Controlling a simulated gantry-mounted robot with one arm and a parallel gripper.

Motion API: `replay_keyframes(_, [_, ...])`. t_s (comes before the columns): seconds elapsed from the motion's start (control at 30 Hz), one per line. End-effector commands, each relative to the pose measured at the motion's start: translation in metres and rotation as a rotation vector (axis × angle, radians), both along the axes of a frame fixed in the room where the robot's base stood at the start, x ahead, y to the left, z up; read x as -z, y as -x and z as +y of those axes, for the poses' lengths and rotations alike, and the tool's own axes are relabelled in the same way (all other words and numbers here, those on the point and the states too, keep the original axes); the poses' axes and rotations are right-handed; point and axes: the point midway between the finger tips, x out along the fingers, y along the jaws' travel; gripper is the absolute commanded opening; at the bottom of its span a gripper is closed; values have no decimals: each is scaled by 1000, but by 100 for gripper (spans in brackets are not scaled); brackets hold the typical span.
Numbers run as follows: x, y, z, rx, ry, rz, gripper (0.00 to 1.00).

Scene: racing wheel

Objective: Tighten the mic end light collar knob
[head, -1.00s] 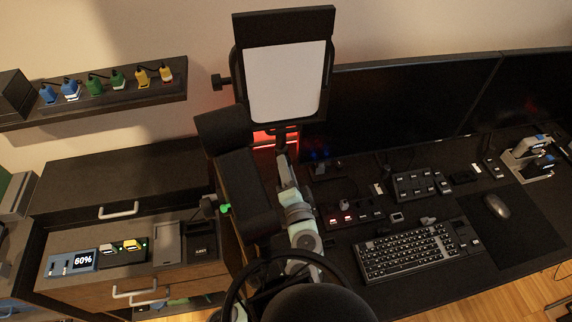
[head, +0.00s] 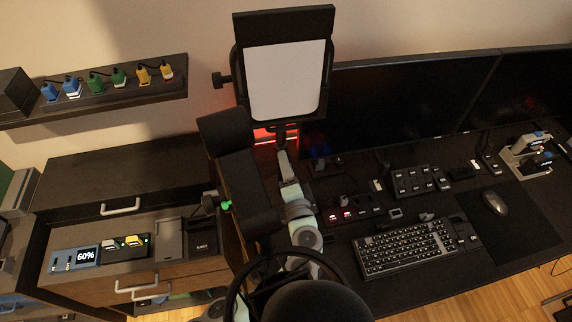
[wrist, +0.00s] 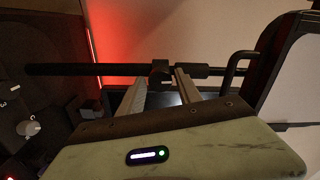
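In the wrist view, a dark rod (wrist: 85,70) runs across the picture to the light (wrist: 285,65), whose edge shows at right. A small dark collar with a knob (wrist: 160,72) sits on the rod. My gripper (wrist: 161,82) is open, with one pale finger on each side of the collar knob. I cannot tell whether either finger touches it. In the head view, the light's white panel (head: 286,80) stands upright above my gripper (head: 282,158). There the collar is too small and dark to make out.
Dark monitors (head: 405,95) stand right of the light, behind a keyboard (head: 408,248) and control boxes. A dark padded piece (head: 245,185) is close at left of my arm. A black round object (head: 315,302) blocks the lower middle of the head view.

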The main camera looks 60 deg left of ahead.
Motion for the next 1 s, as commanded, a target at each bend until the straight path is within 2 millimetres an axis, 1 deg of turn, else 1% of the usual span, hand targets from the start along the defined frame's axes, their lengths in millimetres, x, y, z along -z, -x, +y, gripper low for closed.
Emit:
replay_keyframes(0.03, [0,0,0,0,0,0,46])
replay_keyframes(0.13, [0,0,0,0,0,0,54])
replay_keyframes(0.37, [0,0,0,0,0,0,54])
replay_keyframes(0.47, [0,0,-5,3,-1,0,54])
replay_keyframes(0.57, [0,2,-18,6,0,0,54])
replay_keyframes(0.67, [0,6,-36,7,-1,1,54])
replay_keyframes(0.8, [1,12,-65,9,-1,2,54])
replay_keyframes(0.9, [1,16,-83,7,0,0,54])
replay_keyframes(1.0, [1,20,-95,4,0,0,54])
